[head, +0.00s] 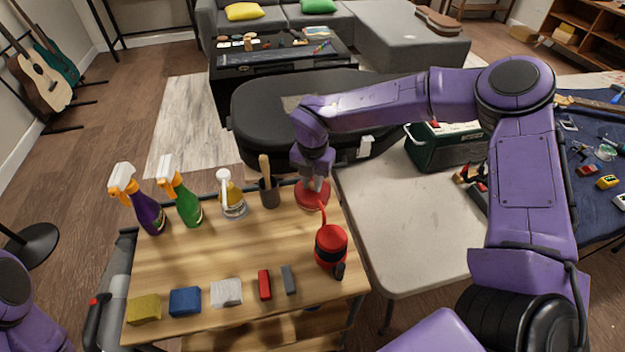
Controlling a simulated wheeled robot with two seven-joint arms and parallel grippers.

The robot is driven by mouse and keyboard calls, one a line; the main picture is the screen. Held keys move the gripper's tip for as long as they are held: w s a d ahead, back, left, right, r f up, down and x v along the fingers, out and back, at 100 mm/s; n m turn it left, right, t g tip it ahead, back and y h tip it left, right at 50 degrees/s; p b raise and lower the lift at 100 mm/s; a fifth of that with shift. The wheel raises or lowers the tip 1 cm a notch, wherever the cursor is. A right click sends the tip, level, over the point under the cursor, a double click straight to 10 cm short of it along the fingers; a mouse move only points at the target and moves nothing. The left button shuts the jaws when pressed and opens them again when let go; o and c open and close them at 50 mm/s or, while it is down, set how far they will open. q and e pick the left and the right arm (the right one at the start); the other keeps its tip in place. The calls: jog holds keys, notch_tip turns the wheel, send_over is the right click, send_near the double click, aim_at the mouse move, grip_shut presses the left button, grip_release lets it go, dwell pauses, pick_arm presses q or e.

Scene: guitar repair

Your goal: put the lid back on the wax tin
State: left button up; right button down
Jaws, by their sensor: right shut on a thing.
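My right gripper (313,184) points down at the far right corner of the wooden bench top. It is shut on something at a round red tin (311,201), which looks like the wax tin. The fingers hide much of its top, so I cannot tell the lid from the tin body or whether they touch. My left arm shows only in part at the lower left edge, and its gripper is out of view.
A red can with a black band (331,247) and thin red spout stands close in front of the tin. A dark cup with a wooden handle (269,190) stands just left. Spray bottles (187,204) are farther left. The bench middle (220,260) is clear.

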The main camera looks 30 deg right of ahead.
dwell(0.4)
jog(key=shift+c, duration=2.2)
grip_release()
jog(key=shift+r+p, duration=0.5)
jog(key=shift+r, duration=0.05)
jog(key=shift+r+p, duration=2.2)
jog(key=shift+r, duration=0.75)
jog(key=shift+c, duration=0.3)
grip_shut()
